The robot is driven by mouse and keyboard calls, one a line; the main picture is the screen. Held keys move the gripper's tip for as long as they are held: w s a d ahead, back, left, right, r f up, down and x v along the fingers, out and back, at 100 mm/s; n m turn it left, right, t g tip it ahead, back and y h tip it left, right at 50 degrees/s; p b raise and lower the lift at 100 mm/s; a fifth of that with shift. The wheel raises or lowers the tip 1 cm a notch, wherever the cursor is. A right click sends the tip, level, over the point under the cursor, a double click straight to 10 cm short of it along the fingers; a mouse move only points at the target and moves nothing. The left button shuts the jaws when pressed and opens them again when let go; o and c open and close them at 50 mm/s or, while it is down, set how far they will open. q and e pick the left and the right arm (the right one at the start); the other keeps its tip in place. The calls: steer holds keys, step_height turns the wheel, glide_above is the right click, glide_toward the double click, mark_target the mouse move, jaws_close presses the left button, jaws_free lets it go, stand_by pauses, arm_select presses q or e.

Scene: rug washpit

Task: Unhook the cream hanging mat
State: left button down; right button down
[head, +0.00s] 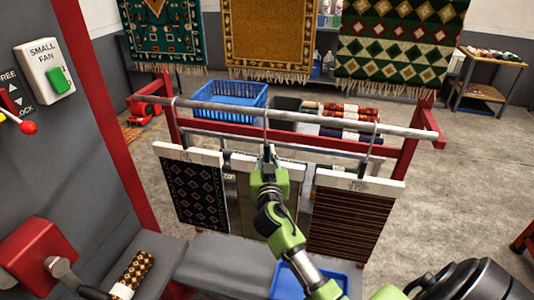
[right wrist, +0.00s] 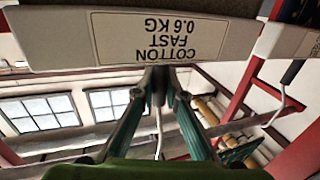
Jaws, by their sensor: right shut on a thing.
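The cream hanging mat (head: 244,208) hangs in the middle of the rack, between two other mats, mostly hidden behind my right arm. Its white header bar (head: 240,162) shows left of the gripper. In the right wrist view the header (right wrist: 60,42) carries an upside-down label reading COTTON FAST 0.6 KG. A thin hook (head: 265,130) rises from it to the rack's metal rail (head: 310,125) and appears to be over it. My right gripper (head: 268,155) is at the top of this mat; in the wrist view its fingers (right wrist: 157,92) close on the hook's stem under the header. My left gripper is out of view.
A dark diamond-patterned mat (head: 196,190) hangs close on the left and a striped mat (head: 345,220) on the right. A blue basket (head: 228,95) and rolled rugs (head: 345,110) lie beyond the rail. A blue tub (head: 335,272) is below.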

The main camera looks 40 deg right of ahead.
mark_target(267, 143)
steer(key=shift+r+p, duration=1.35)
steer(key=shift+r, duration=0.9)
steer(key=shift+a+f, duration=0.1)
